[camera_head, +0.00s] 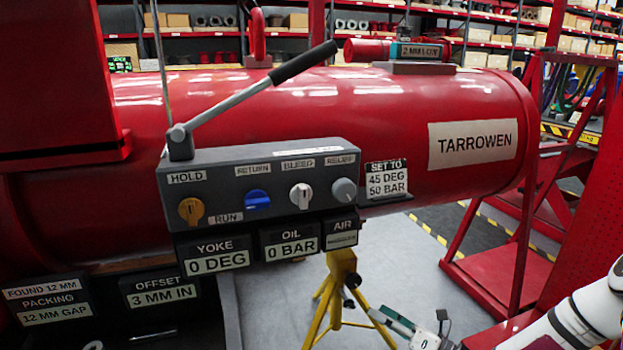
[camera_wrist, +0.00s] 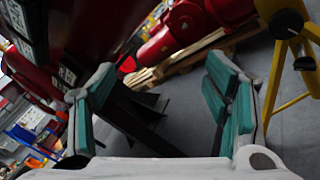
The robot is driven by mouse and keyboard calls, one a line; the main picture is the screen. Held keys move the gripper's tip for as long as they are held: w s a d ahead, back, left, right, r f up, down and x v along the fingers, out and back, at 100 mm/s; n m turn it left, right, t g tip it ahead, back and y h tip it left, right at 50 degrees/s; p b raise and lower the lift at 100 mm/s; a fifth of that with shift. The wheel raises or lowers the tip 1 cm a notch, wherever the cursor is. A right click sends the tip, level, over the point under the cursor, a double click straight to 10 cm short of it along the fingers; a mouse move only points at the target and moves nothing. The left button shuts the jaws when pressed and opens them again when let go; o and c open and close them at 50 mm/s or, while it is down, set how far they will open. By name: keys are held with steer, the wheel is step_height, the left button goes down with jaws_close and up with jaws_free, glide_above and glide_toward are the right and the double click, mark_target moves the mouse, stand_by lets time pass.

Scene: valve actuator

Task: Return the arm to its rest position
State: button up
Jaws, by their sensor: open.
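My gripper (camera_head: 390,319) shows at the bottom of the head view, low and right of the yellow stand, with part of my white arm at the lower right. In the wrist view my gripper (camera_wrist: 165,95) has its two teal-padded fingers wide apart. Nothing is held between them; floor and dark structure show through the gap. The red cylinder (camera_head: 300,105) carries a grey control panel (camera_head: 330,165) with a lever (camera_head: 250,95) and several knobs. My gripper is apart from the panel. Most of my arm is out of view.
A yellow stand (camera_head: 341,268) is close to my gripper; it also shows at the right of the wrist view (camera_wrist: 285,30). A red frame (camera_head: 520,215) stands to the right. Display boxes hang under the panel, reading 0 DEG (camera_head: 215,258) and 0 BAR. Grey floor (camera_head: 425,270) is open between.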

steer(key=s+a+r+n+g+h, duration=0.1)
steer(key=s+a+r+n+g, duration=0.3)
steer(key=s+r+n+g, duration=0.45)
steer(key=s+a+r+n+g+h, duration=0.2)
steer(key=s+a+r+n+g, duration=0.35)
steer(key=s+r+n, duration=0.65)
steer(key=s+d+r+n+t+h, duration=0.1)
steer(key=s+d+r+n+h, duration=0.2)
steer(key=s+d+n+h, duration=0.55)
steer(key=s+d+r+n+t+h, duration=0.1)
steer(key=s+d+r+n+h, duration=0.2)
steer(key=s+n, duration=0.55)
step_height(320, 180, up, 27)
steer(key=s+m+t+p, duration=0.2)
steer(key=t+p, duration=0.2)
steer(key=p, duration=2.1)
steer(key=shift+s+d+f, duration=0.15)
steer(key=shift+d, duration=0.1)
steer(key=shift+m, duration=0.25)
